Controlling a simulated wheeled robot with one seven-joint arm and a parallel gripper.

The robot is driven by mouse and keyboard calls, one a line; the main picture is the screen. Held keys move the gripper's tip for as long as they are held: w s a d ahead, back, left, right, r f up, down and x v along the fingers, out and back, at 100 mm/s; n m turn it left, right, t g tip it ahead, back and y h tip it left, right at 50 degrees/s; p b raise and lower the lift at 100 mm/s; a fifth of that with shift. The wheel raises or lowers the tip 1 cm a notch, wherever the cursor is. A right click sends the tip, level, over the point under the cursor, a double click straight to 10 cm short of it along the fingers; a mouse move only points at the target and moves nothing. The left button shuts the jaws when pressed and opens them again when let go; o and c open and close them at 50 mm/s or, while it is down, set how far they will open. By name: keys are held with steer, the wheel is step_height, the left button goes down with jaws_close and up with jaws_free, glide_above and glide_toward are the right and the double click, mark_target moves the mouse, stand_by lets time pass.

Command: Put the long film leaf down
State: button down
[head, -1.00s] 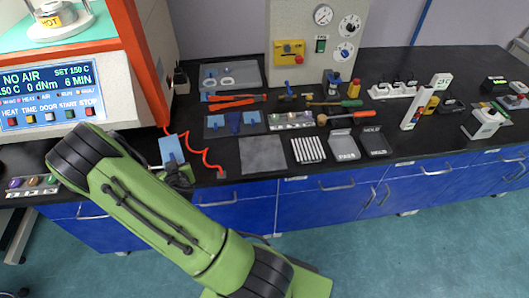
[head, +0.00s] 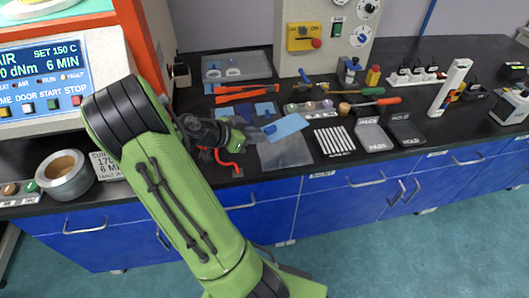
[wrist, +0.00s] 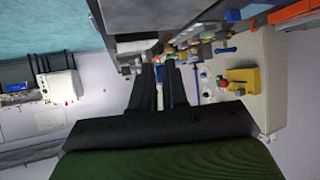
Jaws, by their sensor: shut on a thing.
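The long film leaf (head: 289,126) is a light blue flat strip with a darker blue tab at its left end. My gripper (head: 262,133) is shut on it at that tab end, and the leaf sticks out to the right. In the head view the leaf overlaps the far edge of a grey square plate (head: 286,154) on the black bench. It looks held above the plate, but I cannot tell the height. In the wrist view my two dark fingers (wrist: 165,78) show close together; the leaf cannot be made out there.
Orange-handled tools (head: 245,93) and a strip of small coloured pieces (head: 310,109) lie behind. A red cord (head: 228,166) runs left of the plate.

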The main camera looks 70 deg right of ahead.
step_height(320, 180, down, 7)
steer(key=shift+b, duration=0.9)
steer(key=shift+w+r, duration=0.1)
steer(key=shift+f+b, duration=0.4)
steer(key=shift+b, duration=0.05)
steer(key=shift+f+b, duration=0.2)
steer(key=shift+b, duration=0.15)
